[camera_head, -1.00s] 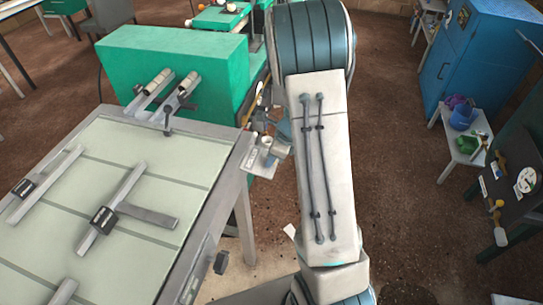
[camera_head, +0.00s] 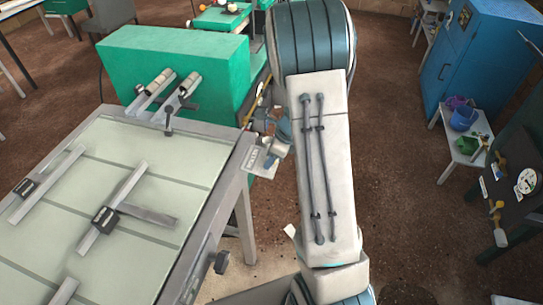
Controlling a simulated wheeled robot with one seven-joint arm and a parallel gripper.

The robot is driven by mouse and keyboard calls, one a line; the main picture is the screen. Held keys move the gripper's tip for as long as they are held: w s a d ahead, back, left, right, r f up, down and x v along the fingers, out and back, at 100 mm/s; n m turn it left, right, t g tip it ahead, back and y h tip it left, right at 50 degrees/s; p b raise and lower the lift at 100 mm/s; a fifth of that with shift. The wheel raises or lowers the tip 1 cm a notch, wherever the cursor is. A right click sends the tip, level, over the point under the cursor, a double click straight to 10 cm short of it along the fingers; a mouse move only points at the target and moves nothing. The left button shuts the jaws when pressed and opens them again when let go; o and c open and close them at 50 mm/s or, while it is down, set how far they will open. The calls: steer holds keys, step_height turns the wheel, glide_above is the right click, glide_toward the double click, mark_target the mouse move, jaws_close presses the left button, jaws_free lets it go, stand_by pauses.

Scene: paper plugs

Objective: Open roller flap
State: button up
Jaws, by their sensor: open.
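A green machine housing (camera_head: 180,70) stands at the far end of a pale-topped table (camera_head: 150,150). Two grey bars with light cylindrical ends (camera_head: 184,88) sit at its front, with a small dark lever (camera_head: 168,118) beside them. I cannot tell which part is the roller flap.
Grey bars with black clamps (camera_head: 105,218) lie on the tabletop. A dark knob (camera_head: 221,262) sticks out from the table's right side. A blue cabinet (camera_head: 480,60) and a small white stool (camera_head: 462,150) with buckets stand at the right.

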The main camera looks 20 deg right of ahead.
steer(key=v, duration=1.3)
steer(key=shift+r, duration=0.15)
